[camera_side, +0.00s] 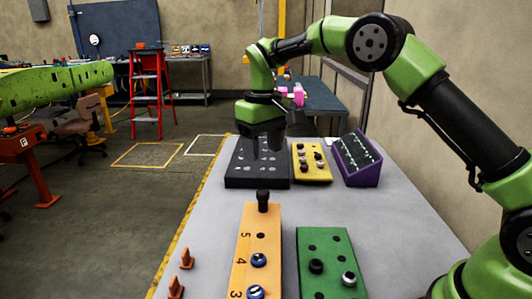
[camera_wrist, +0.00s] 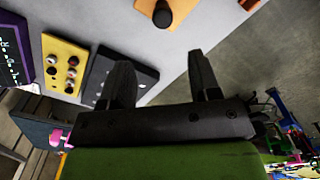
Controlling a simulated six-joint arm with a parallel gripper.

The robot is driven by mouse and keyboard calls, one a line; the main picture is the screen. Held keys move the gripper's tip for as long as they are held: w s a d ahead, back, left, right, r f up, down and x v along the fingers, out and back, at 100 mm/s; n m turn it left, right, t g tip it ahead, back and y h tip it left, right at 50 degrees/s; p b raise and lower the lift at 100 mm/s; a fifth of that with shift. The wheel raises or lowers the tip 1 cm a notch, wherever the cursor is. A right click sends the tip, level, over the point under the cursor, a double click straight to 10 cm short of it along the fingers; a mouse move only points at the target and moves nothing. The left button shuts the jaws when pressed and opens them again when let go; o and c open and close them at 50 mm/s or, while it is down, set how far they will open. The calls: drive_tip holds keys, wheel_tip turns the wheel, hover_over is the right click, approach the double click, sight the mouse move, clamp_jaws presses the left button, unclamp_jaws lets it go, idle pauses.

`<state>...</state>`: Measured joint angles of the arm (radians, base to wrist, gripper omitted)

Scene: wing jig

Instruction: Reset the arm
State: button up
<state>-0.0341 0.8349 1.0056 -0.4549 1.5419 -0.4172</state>
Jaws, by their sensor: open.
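My green arm reaches over the grey table from the right. My gripper (camera_side: 264,150) points down above the black board (camera_side: 240,178) at the far part of the table. Its two dark fingers stand apart with nothing between them; they also show spread in the wrist view (camera_wrist: 160,62). The black board has several pale marks or holes, partly hidden behind the gripper. In the wrist view, the black board (camera_wrist: 145,78) lies partly behind one finger.
A yellow block (camera_side: 312,175) with knobs and a purple sloped stand (camera_side: 360,170) sit right of the board. Nearer are an orange numbered block (camera_side: 245,248) with an upright black peg (camera_side: 263,200), and a green holed block (camera_side: 325,260). Two small orange cones (camera_side: 186,258) stand near the left edge.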

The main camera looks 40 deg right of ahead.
drive_tip(key=s+r+m+t+y, duration=0.15)
drive_tip(key=s+r+t, duration=0.25)
drive_tip(key=s+r, duration=0.85)
drive_tip(key=s+a+f+m+t, duration=0.1)
drive_tip(key=s+f+m+t, duration=0.1)
drive_tip(key=s, duration=1.2)
drive_tip(key=shift+a+t, duration=0.15)
drive_tip(key=shift+t, duration=0.45)
drive_tip(key=shift+s+f+m+y, duration=0.1)
drive_tip(key=shift+m+y, duration=0.15)
idle(0.7)
